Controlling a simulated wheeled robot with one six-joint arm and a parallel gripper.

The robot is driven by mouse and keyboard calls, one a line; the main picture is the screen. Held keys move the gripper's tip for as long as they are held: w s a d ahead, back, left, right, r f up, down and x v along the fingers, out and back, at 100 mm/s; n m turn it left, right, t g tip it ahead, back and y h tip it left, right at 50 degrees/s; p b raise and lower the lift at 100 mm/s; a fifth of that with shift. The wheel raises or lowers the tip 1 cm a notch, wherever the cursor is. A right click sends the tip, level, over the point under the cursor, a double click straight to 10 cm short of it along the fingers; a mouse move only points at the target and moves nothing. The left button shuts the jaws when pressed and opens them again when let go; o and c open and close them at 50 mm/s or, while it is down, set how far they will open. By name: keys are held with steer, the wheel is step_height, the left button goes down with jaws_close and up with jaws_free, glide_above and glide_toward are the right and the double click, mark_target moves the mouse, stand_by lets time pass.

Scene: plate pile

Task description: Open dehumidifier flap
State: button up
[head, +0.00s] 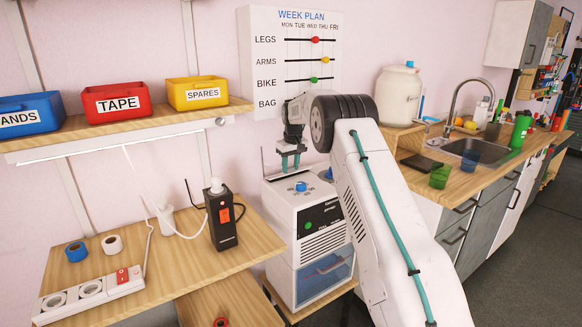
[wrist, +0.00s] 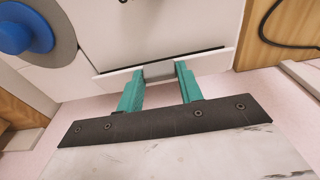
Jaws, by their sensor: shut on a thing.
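The white dehumidifier (head: 284,213) stands right of the wooden desk, with a blue dial (head: 302,187) on top, a dark front panel and a blue-tinted tank. In the wrist view, its flap (wrist: 115,82) is a narrow white strip with a dark slit along one long edge and a grey tab (wrist: 158,71) in the middle. My gripper (wrist: 161,72) has its two teal fingers on either side of this tab, shut on it. In the head view my gripper (head: 290,166) reaches down at the back of the dehumidifier's top; the flap is hard to make out there.
The blue dial (wrist: 25,30) lies close by at the wrist view's upper left. A black power block (head: 222,220) with a white plug stands on the desk to the left. A shelf (head: 145,130) with bins hangs above. A counter with a sink (head: 470,150) is at right.

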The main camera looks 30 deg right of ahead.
steer(key=o, duration=1)
step_height(320, 180, up, 8)
steer(key=s, duration=0.1)
